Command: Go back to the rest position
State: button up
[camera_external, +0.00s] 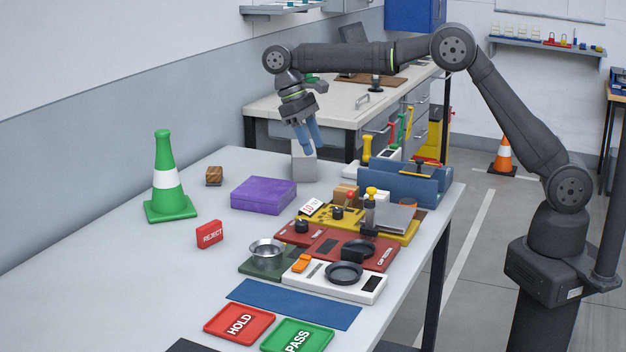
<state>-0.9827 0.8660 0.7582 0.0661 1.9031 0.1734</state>
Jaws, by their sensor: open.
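My gripper (308,138) hangs from my outstretched arm above the far part of the grey table (110,275). Its blue fingers point down and are apart, with nothing held between them. I cannot tell how much height lies between the fingertips and the block.
A purple box (264,195), a wooden cube (214,176) and a green cone (167,180) stand on the left. A yellow station (385,226), a red station (325,243) and a blue holder (402,184) crowd the right. The left front table area is clear.

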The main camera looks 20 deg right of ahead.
aim_at(338, 209)
jog(key=x, duration=1.7)
jog(key=shift+s+d, duration=0.15)
jog(key=shift+r+n, duration=0.15)
jog(key=shift+n, duration=0.45)
jog(key=n+t, duration=0.1)
jog(key=n, duration=0.2)
jog(key=n+t+h, duration=0.1)
jog(key=n+t, duration=0.1)
jog(key=n, duration=0.2)
jog(key=shift+s+a, duration=0.15)
jog(key=shift+a, duration=0.05)
jog(key=n, duration=0.2)
jog(key=n+t, duration=0.1)
jog(key=n, duration=0.1)
jog(key=shift+s+t, duration=0.1)
jog(key=shift+t, duration=0.2)
jog(key=n+t, duration=0.1)
jog(key=n, duration=0.3)
jog(key=shift+s+d+n+y, duration=0.1)
jog(key=shift+n+y, duration=0.2)
jog(key=shift+y, duration=0.1)
